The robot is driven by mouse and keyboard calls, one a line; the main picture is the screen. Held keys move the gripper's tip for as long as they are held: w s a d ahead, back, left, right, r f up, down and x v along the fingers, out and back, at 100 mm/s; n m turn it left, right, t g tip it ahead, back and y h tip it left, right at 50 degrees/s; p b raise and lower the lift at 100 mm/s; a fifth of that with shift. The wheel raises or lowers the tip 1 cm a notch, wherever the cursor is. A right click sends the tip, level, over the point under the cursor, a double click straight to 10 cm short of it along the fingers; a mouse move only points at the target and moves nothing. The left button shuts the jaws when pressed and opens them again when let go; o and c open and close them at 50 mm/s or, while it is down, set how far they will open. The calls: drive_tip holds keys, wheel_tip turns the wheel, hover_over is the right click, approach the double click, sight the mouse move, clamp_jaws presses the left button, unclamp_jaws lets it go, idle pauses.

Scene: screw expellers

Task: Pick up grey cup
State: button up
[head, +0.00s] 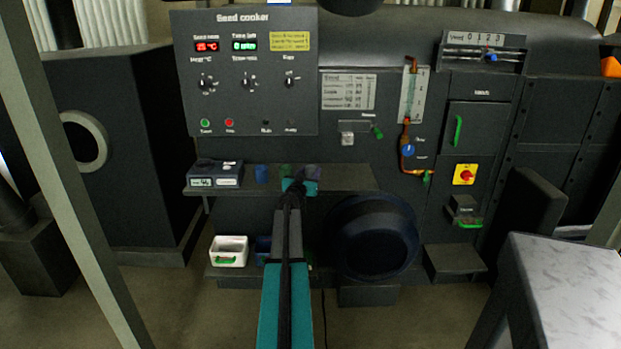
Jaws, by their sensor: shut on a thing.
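A small dark greyish cup (312,172) is on the shelf below the seed cooker panel, at the right end of a short row of cups. My gripper (299,183) is at the front of this row and is shut on what looks like the grey cup. The gripper and my arm cover part of the cup, and the fingertips are too small and dark to make out. I cannot tell whether the cup is touching the shelf.
A blue cup (261,174) and a green cup (284,171) stand close by on the shelf (350,180). A dark box device (215,174) sits at the shelf's left end. Below are a white bin (229,251) and a large dark round drum (371,238). The shelf's right end looks clear.

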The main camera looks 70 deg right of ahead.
drive_tip(key=shift+r, duration=0.1)
drive_tip(key=shift+c, duration=0.2)
drive_tip(key=shift+r, duration=1.75)
drive_tip(key=s+a+b, duration=0.2)
drive_tip(key=s+a, duration=0.2)
drive_tip(key=a, duration=0.3)
drive_tip(key=s+a+r+b, duration=0.1)
drive_tip(key=s+a, duration=0.2)
drive_tip(key=a, duration=0.4)
drive_tip(key=shift+s+r+b, duration=0.15)
drive_tip(key=shift+s+b, duration=0.2)
drive_tip(key=shift+s, duration=0.05)
drive_tip(key=shift+w, duration=0.1)
